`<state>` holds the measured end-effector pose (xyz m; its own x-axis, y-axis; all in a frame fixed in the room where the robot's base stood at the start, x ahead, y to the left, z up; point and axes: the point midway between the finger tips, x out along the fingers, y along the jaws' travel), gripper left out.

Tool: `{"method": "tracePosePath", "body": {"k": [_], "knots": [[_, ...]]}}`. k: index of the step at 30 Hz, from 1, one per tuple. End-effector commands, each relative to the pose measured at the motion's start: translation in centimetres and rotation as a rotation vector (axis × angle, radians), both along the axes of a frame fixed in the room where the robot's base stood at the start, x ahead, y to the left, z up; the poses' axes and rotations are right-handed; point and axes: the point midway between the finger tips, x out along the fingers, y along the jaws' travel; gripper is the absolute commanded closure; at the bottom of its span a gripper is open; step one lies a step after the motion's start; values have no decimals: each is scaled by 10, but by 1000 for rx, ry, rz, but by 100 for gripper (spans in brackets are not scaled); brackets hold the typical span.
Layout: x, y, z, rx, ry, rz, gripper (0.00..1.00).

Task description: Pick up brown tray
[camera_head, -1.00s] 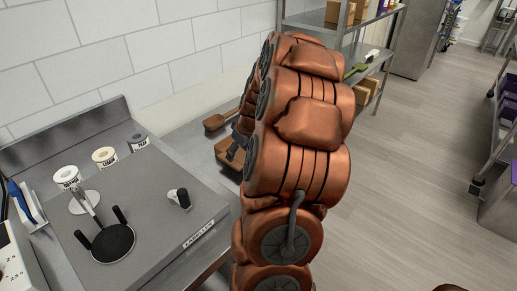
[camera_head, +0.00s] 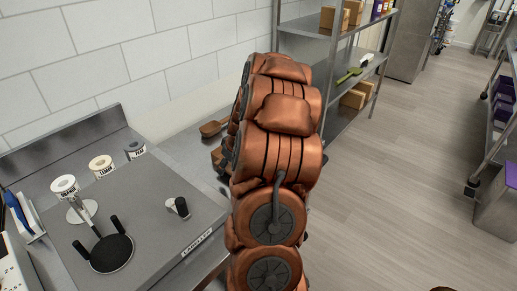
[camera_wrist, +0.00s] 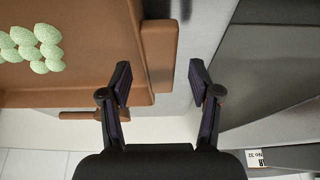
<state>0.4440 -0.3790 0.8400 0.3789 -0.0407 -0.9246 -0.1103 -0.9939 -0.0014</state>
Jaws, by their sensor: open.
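The brown tray (camera_wrist: 118,98) fills the upper left of the wrist view, with several pale green gummies (camera_wrist: 30,46) lying in it. A flat brown lip (camera_wrist: 159,55) sticks out from its right side. My gripper (camera_wrist: 160,82) is open and empty, its fingers spread on either side of the line of this lip. The left fingertip overlaps the tray's edge in the picture; I cannot tell whether it touches. In the head view only a small brown piece of the tray (camera_head: 216,157) shows beside my arm, which hides the rest and most of my gripper.
A brown wooden utensil (camera_head: 213,128) lies on the steel counter near the tiled wall. The labeller (camera_head: 140,205), with label rolls on top, stands left of my arm. A steel shelf (camera_head: 345,85) with boxes stands behind. The floor (camera_head: 400,170) on the right is clear.

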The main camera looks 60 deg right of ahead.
Motion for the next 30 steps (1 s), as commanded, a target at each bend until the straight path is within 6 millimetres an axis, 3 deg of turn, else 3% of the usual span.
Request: {"method": "tracePosePath", "body": {"k": [6,14,30], "knots": [[7,-1,-17,-1,-1,0,38],[7,-1,-18,-1,-2,0,39],[7,-1,-18,-1,-2,0,95]]}}
